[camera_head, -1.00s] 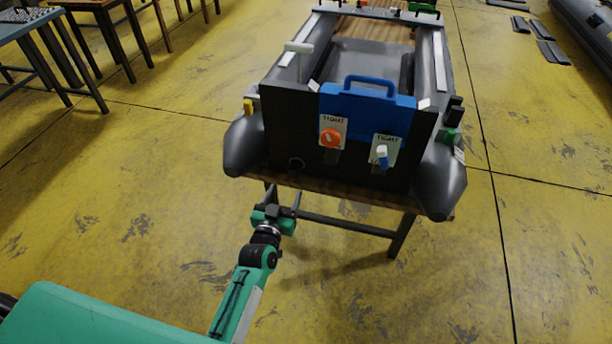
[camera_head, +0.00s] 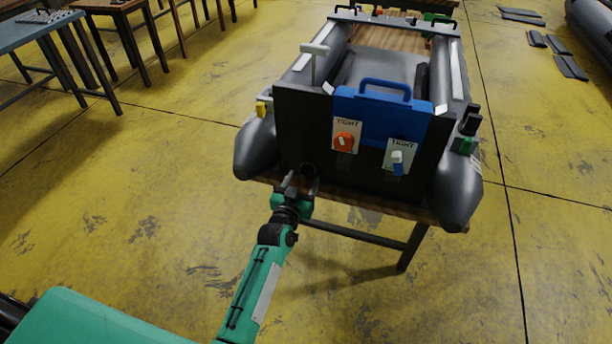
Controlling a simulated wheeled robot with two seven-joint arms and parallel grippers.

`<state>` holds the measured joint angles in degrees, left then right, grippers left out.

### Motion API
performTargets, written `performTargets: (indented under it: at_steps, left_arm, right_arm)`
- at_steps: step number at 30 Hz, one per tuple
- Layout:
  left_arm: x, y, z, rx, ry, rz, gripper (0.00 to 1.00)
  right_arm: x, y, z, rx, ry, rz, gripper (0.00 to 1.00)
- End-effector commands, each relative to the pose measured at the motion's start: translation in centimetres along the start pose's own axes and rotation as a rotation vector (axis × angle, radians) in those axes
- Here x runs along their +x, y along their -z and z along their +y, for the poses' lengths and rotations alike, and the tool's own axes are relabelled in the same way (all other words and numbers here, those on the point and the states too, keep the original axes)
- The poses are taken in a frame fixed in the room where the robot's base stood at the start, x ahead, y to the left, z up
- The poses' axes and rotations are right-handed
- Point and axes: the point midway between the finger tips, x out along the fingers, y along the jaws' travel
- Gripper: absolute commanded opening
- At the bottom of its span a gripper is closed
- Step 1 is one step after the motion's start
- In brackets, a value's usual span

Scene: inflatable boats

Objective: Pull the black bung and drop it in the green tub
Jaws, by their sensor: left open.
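The black bung (camera_head: 308,168) sits low on the left of the boat's dark transom (camera_head: 300,125), dark against dark and partly hidden by my gripper. My left gripper (camera_head: 301,183) is open, with its fingers pointing at the transom just below and around the bung in the picture. I cannot tell whether the fingers touch it. A green object (camera_head: 437,18) shows at the far end of the boat, partly hidden. I cannot tell if it is the green tub. My right gripper is out of view.
The grey inflatable boat (camera_head: 256,148) rests on a wooden table. The yellow floor in front is clear.

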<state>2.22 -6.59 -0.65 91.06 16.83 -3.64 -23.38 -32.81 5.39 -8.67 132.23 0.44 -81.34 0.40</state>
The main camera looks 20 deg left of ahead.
Motion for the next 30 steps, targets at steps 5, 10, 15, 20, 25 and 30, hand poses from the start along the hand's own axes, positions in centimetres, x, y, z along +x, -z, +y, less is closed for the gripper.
performTargets:
  at_steps: [5, 10, 15, 20, 25, 30]
  left_arm:
    - [1.5, 0.0, 0.0, 0.000, 0.000, 0.000, 0.60]
    - [1.9, 0.0, 0.0, -0.001, 0.000, 0.000, 0.60]
    - [1.9, 0.0, 0.0, -0.001, 0.000, 0.000, 0.60]
    - [1.9, 0.0, 0.0, -0.001, 0.000, 0.000, 0.60]
    - [1.9, 0.0, 0.0, -0.001, 0.000, 0.000, 0.60]
    - [1.9, 0.1, 0.0, 0.000, 0.000, 0.000, 0.60]
  right_arm:
    - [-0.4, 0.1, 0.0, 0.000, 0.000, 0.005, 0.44]
    - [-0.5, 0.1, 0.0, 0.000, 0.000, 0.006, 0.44]
    - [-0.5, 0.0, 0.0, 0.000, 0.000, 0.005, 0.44]
    - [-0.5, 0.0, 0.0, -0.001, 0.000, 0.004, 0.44]
    - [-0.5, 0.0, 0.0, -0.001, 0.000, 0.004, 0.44]
    - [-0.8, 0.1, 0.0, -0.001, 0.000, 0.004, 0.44]
